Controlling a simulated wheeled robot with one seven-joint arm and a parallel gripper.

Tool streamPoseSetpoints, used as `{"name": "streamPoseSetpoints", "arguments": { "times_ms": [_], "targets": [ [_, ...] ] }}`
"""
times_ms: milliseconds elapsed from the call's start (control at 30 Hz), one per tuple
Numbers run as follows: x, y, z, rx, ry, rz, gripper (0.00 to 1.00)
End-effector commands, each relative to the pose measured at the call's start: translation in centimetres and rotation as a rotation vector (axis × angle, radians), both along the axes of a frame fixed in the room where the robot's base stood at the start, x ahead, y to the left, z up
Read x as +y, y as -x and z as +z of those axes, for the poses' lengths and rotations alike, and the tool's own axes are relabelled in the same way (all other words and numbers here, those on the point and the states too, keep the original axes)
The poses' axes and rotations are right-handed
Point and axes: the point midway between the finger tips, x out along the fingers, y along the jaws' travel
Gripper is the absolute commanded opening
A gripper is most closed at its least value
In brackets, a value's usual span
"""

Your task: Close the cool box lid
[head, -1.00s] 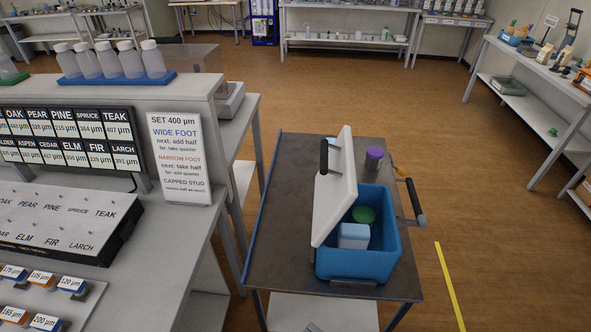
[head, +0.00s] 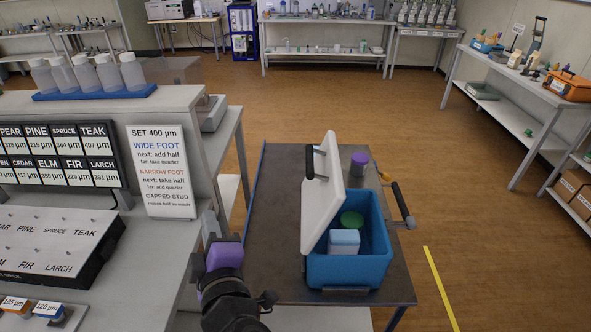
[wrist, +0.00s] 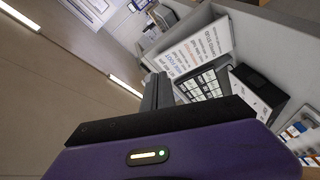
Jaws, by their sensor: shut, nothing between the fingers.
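The blue cool box (head: 347,272) stands on a dark-topped trolley. Its white lid (head: 323,195) is open, standing up steeply along the left side, with a black handle (head: 310,162) on its outer face. A white-and-blue block (head: 343,242) and a green round item (head: 351,220) are inside the box. My gripper (wrist: 157,92) is shut and empty, pointing away from its purple housing in the wrist view. In the head view my purple-and-black wrist is left of the box, apart from the lid. The cool box is not seen in the wrist view.
The trolley top (head: 275,210) is bare left of the box. The trolley's handle (head: 402,200) is on the right. A grey bench with a sign (head: 162,170) stands close on the left.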

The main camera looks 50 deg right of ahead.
Motion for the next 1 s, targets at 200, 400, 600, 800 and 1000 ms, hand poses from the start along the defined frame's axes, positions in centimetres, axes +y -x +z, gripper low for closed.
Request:
{"name": "streamPoseSetpoints", "arguments": {
  "times_ms": [200, 400, 600, 800, 1000],
  "targets": [
    [-5.3, 1.7, 4.8, 0.093, 0.194, -0.407, 0.00],
    [-7.4, 5.1, 5.2, 0.181, 0.236, -0.608, 0.00],
    [-8.6, 5.4, 5.2, 0.201, 0.241, -0.643, 0.00],
    [-11.7, 4.1, 5.2, 0.200, 0.240, -0.643, 0.00],
    [-15.3, 2.5, 5.1, 0.199, 0.239, -0.643, 0.00]
  ]
}}
